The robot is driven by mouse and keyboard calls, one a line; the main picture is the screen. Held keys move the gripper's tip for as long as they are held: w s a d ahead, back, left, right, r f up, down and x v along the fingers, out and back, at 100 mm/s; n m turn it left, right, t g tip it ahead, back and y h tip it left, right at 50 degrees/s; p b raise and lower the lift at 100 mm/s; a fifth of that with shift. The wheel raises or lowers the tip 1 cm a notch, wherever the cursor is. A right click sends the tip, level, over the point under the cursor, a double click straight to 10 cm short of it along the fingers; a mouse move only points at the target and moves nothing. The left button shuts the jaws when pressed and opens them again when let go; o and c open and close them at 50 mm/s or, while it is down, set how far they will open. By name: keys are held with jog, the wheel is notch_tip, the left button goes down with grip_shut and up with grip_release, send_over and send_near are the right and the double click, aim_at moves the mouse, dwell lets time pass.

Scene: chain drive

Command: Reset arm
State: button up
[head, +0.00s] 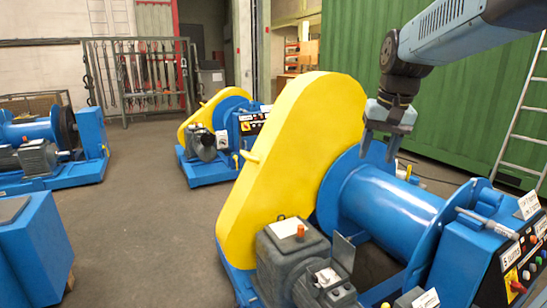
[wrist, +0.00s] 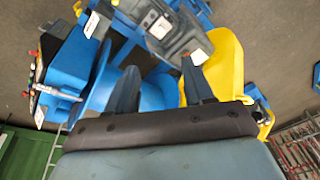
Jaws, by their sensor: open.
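My gripper (head: 380,148) hangs from my blue arm in the upper right of the head view, with its fingers pointing down. It is above the blue drum (head: 385,200) of the nearest winch, just right of the yellow chain guard (head: 290,150). The fingers are apart with nothing visible between them. In the wrist view my gripper (wrist: 162,85) shows two dark fingers spread apart. The blue drum (wrist: 150,97), the yellow guard (wrist: 226,65) and the grey motor (wrist: 170,25) lie beyond them. In the head view I cannot tell the exact gap to the drum.
The grey motor (head: 292,250) sits in front of the guard. A control panel (head: 520,265) with buttons is at the lower right. A green container wall (head: 440,110) and a ladder (head: 522,110) stand behind. More blue winches (head: 210,170) stand farther back, with open floor (head: 140,220) between.

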jog(key=s+f+n+t, duration=0.1)
jog(key=s+f, duration=0.2)
jog(key=s, duration=0.5)
jog(key=s+f+n+t, duration=0.1)
jog(key=s+f+t, duration=0.1)
jog(key=s, duration=0.6)
jog(key=shift+s+f+h, duration=0.15)
jog(key=shift+f+h, duration=0.25)
jog(key=shift+d, duration=0.1)
jog(key=shift+c, duration=0.9)
jog(key=shift+s, duration=0.15)
